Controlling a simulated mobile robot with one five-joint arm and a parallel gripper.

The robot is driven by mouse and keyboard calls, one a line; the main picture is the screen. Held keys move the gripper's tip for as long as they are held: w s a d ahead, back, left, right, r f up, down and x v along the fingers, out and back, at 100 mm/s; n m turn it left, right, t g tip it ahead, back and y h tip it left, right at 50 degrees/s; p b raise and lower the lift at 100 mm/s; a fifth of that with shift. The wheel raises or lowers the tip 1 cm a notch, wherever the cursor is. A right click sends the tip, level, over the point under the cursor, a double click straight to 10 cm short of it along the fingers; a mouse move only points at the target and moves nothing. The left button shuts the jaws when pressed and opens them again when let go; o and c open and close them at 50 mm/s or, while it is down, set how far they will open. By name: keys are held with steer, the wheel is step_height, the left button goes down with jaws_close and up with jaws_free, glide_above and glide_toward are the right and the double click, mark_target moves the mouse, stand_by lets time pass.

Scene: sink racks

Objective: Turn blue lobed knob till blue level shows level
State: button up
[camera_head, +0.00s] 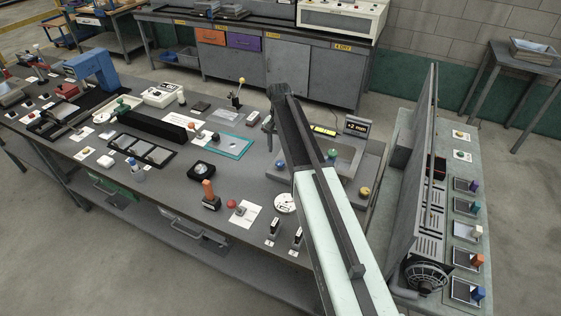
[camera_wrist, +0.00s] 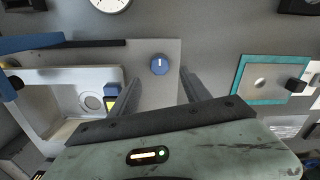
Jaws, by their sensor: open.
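A blue knob (camera_wrist: 160,64) with a white pointer line shows in the wrist view on a grey plate. A blue knob also shows in the head view (camera_head: 279,163), left of my arm; its lobes are too small to tell. My gripper (camera_wrist: 157,76) is open, with one finger to each side of the blue knob in the picture and nothing held. I cannot tell its height above the knob. A yellow level vial (camera_head: 322,130) lies behind the sink-like fixture, its bubble too small to read. A small display (camera_head: 355,126) beside it reads "+2 mm".
A green knob (camera_head: 332,153) and a yellow knob (camera_head: 364,191) stand around the recessed fixture. A teal-framed plate (camera_wrist: 262,82) lies to the right in the wrist view. A tall grey panel (camera_head: 418,170) rises right of the bench. Several tools crowd the bench's left.

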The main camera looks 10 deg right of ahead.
mark_target(280, 162)
step_height(280, 162, down, 7)
steer(key=b, duration=0.6)
steer(key=shift+r, duration=0.1)
jaws_close()
